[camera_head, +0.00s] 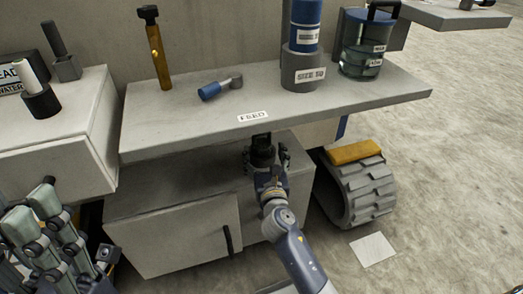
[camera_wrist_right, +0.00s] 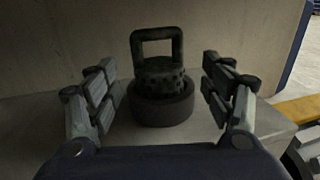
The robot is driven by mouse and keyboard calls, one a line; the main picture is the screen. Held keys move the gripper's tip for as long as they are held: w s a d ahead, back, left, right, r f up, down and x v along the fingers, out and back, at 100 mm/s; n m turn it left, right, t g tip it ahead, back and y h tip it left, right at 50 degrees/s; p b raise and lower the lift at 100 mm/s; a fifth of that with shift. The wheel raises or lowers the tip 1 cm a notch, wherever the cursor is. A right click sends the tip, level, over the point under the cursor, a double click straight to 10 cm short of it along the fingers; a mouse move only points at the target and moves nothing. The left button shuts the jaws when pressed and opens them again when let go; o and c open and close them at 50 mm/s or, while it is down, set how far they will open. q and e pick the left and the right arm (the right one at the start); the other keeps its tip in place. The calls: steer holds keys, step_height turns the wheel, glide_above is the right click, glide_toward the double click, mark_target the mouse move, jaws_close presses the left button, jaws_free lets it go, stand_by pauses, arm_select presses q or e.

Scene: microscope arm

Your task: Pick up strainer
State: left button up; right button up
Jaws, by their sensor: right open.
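The strainer (camera_wrist_right: 160,72) is a dark, perforated piece with a square loop handle on top. In the right wrist view it sits upright in a dark round ring or holder (camera_wrist_right: 161,106). In the head view the dark strainer (camera_head: 262,142) shows just under the front edge of the shelf, partly hidden. My right gripper (camera_head: 266,160) reaches in below the shelf. In the right wrist view the fingers of the right gripper (camera_wrist_right: 160,90) are spread wide, one on each side of the strainer, apart from it.
The shelf (camera_head: 190,140) marked FEED overhangs the right gripper. A tracked wheel (camera_head: 362,190) stands right of the lower cabinet (camera_head: 170,240).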

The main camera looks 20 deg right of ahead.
mark_target(263, 151)
steer(key=shift+w+d+b, duration=0.15)
steer(key=shift+w+b, duration=0.2)
steer(key=shift+w, duration=0.8)
steer(key=shift+w+d+b, duration=0.15)
steer(key=shift+w+b, duration=0.15)
steer(key=shift+w, duration=0.8)
steer(key=c, duration=1.2)
